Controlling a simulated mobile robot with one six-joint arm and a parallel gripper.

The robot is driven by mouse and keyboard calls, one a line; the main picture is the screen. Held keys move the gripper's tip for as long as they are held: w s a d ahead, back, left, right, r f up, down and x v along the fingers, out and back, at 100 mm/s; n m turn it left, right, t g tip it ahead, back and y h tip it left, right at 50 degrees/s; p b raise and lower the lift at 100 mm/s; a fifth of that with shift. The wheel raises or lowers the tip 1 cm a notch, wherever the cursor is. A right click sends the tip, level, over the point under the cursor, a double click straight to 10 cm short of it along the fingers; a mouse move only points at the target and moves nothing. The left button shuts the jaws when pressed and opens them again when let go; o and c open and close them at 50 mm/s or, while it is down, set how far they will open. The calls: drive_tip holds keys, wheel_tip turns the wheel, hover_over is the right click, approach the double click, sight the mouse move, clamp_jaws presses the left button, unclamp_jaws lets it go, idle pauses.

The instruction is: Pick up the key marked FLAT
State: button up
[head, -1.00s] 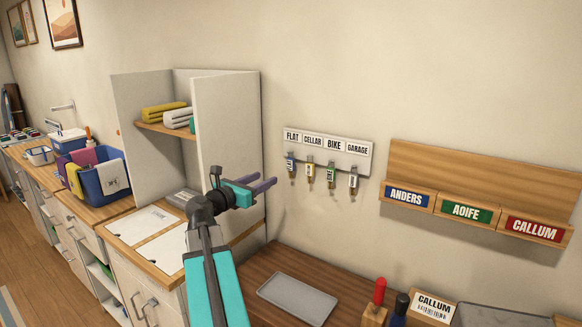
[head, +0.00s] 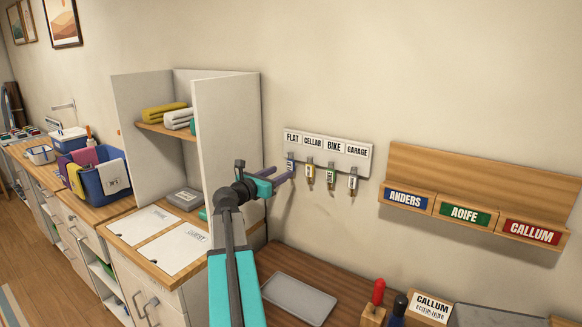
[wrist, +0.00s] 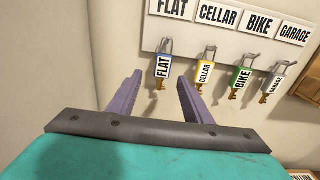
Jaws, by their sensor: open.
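The key marked FLAT (wrist: 162,68) has a blue tag with a white FLAT label and hangs from the leftmost hook of the wall rack. In the head view its tag (head: 290,165) is partly hidden by my gripper. My gripper (wrist: 155,86) is open and empty, with its purple fingers pointing at the wall. In the wrist view the FLAT key shows between the two fingers, nearer the upper ends. In the head view my gripper (head: 289,176) is just left of and level with the key. I cannot tell how far in front of it the fingertips are.
The key rack (head: 330,152) also holds the CELLAR key (wrist: 204,72), BIKE key (wrist: 241,79) and GARAGE key (wrist: 278,80), close together to the right. A white cabinet side panel (head: 225,130) stands left. A grey tray (head: 299,298) lies on the wooden bench below.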

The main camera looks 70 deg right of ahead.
sight(289, 168)
drive_tip(key=shift+d, duration=0.1)
drive_tip(key=shift+p+x, duration=1.05)
drive_tip(key=shift+x, duration=1.45)
drive_tip(key=shift+s, duration=0.2)
drive_tip(key=c, duration=1.1)
drive_tip(key=shift+r, duration=0.15)
drive_tip(key=shift+c, duration=0.2)
